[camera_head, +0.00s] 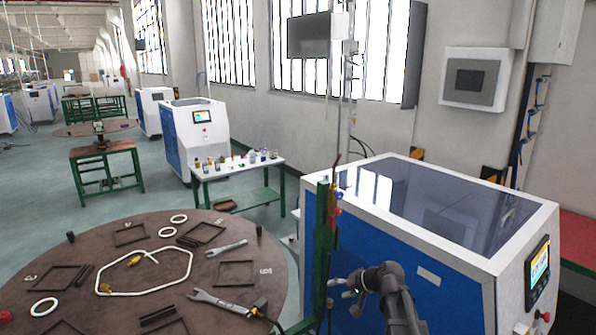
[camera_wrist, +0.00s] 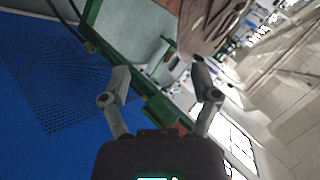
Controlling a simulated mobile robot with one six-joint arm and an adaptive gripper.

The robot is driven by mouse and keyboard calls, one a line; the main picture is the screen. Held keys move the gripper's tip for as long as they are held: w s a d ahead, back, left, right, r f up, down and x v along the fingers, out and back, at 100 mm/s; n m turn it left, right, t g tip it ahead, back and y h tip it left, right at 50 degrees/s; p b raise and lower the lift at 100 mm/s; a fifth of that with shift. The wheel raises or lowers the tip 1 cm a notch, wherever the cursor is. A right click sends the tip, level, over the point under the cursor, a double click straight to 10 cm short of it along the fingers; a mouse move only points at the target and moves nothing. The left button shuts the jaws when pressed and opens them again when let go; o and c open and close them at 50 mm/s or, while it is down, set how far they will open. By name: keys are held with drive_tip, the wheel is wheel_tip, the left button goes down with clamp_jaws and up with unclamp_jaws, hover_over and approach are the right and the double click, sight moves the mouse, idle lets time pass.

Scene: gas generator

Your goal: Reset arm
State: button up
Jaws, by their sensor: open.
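My arm is at the bottom right of the head view, in front of the blue and white machine (camera_head: 430,240). My gripper (camera_head: 345,293) points to the left there, beside a green post (camera_head: 322,235), and its fingertips are small in that view. In the wrist view my gripper (camera_wrist: 162,85) shows two grey fingers spread wide apart with nothing between them. Behind the fingers are the machine's blue side with a dark mesh panel (camera_wrist: 70,95) and a green frame (camera_wrist: 165,110). The gap between fingers and frame cannot be judged.
A round brown table (camera_head: 225,230) at the left holds wrenches (camera_head: 225,248), white rings (camera_head: 44,308), dark square frames and a white tube loop (camera_head: 190,265). A small white table (camera_head: 240,167) with several small items stands behind it. Open floor (camera_head: 40,200) lies at the far left.

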drive_tip(key=s+d+f+g+h, duration=0.1)
drive_tip(key=s+f+g+h, duration=0.1)
drive_tip(key=s, duration=0.4)
drive_tip(key=s+d+f+n+g+h, duration=0.1)
drive_tip(key=s+d+f+g+h, duration=0.1)
drive_tip(key=s, duration=0.5)
drive_tip(key=s+d+f+n+g+h, duration=0.1)
drive_tip(key=s+f+h, duration=0.1)
drive_tip(key=s+h, duration=0.2)
drive_tip(key=s, duration=0.2)
drive_tip(key=shift+s+d+f+g, duration=0.3)
drive_tip(key=shift+d+g, duration=0.05)
drive_tip(key=shift+g, duration=0.05)
idle(0.6)
